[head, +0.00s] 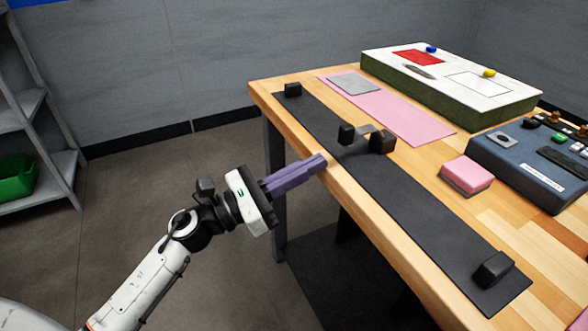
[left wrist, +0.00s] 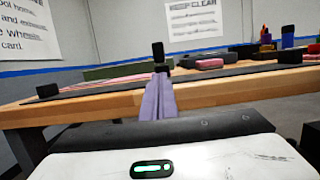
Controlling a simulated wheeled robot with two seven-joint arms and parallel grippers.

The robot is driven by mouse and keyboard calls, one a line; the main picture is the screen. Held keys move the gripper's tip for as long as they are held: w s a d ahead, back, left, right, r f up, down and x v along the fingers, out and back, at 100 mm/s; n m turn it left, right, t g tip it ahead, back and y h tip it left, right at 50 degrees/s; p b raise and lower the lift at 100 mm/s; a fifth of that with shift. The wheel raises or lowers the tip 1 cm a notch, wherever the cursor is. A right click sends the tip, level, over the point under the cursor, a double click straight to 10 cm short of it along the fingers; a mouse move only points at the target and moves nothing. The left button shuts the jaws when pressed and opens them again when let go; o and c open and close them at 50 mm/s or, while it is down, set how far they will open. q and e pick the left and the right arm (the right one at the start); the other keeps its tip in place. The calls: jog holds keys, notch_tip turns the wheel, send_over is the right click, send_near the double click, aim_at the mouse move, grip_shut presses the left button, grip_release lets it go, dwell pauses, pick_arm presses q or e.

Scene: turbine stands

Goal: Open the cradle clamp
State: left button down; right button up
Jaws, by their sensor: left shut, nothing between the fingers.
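A long black base strip (head: 420,212) lies along the near side of the wooden table. Midway along it stand two black blocks, the left one (head: 346,134) and the right one (head: 382,141), with a small grey piece between them. These look like the cradle clamp; I cannot tell whether it is open or shut. My left gripper (head: 322,160) has long purple fingers, shut and empty, at the table's front edge, short of the blocks. Its fingers (left wrist: 161,98) point at a black block (left wrist: 158,52) in the left wrist view. My right gripper is not in view.
More black blocks stand at the strip's far end (head: 292,89) and near end (head: 493,268). Behind lie a pink mat (head: 400,117), a white-topped green case (head: 450,95), a pink block (head: 467,174) and a blue-grey box (head: 520,165). A shelf (head: 30,105) stands left.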

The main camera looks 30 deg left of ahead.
aim_at(329, 156)
pick_arm(q)
jog(key=x, duration=0.3)
jog(key=shift+w+d+r+p, duration=0.15)
jog(key=shift+w+d+p, duration=0.05)
jog(key=shift+w+p, duration=0.15)
jog(key=shift+w+d, duration=0.1)
jog(key=shift+d, duration=0.1)
